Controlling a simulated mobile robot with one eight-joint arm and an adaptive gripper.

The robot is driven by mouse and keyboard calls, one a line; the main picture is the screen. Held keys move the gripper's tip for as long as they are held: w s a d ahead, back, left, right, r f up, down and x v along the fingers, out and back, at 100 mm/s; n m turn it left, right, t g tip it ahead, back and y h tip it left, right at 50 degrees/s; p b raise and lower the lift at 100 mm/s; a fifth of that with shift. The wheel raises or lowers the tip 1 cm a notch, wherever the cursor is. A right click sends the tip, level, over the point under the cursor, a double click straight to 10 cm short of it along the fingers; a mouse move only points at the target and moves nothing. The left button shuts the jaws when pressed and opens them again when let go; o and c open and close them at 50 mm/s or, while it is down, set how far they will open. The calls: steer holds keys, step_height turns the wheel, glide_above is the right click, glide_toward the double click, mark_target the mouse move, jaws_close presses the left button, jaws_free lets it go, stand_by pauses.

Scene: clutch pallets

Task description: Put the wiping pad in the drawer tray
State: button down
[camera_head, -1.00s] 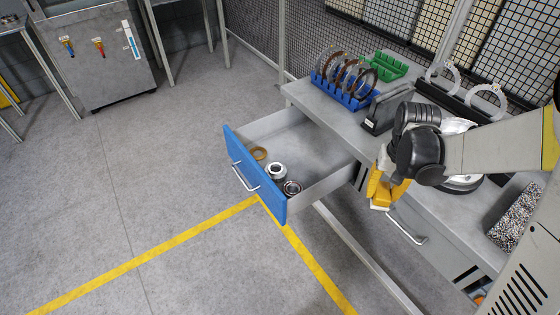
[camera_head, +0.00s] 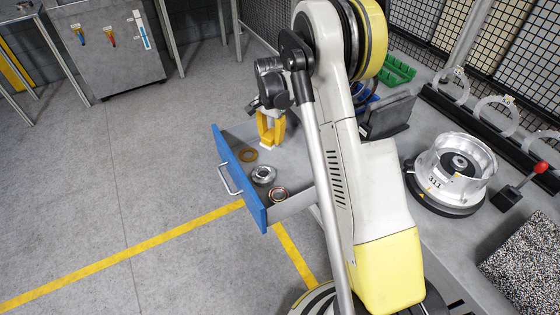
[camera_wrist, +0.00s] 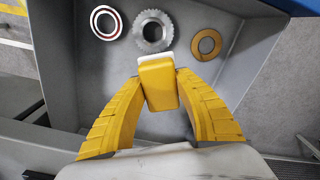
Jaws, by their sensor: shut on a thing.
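My gripper (camera_head: 270,137) is shut on a yellow block with a white layer, the wiping pad (camera_wrist: 159,86), which sits between its two yellow fingertips. In the head view my gripper points down over the inside of the open drawer tray (camera_head: 240,192), which has a blue front and grey walls. In the wrist view the pad is over the drawer's grey floor (camera_wrist: 222,108); its exact height is hard to tell. My arm hides the rear of the drawer in the head view.
A tan ring (camera_head: 247,155), a toothed metal ring (camera_head: 263,175) and a red-edged ring (camera_head: 279,195) lie near the drawer's blue front. A metal housing (camera_head: 456,172), a red-knobbed lever (camera_head: 540,168) and a speckled block (camera_head: 528,262) stand on the bench. Drawer floor nearer my gripper looks clear.

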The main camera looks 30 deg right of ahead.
steer(key=w+d+f+m, duration=0.4)
steer(key=d+m, duration=0.1)
steer(key=d, duration=0.1)
steer(key=b, duration=0.3)
glide_above(281, 155)
step_height(281, 155, down, 6)
steer(key=shift+r, duration=0.1)
steer(key=shift+s+f+b, duration=0.1)
steer(key=shift+f+b, duration=0.25)
steer(key=shift+f, duration=1.5)
steer(key=shift+f, duration=0.2)
steer(key=c, duration=1)
jaws_free()
steer(key=shift+o, duration=0.2)
steer(key=shift+r, duration=0.15)
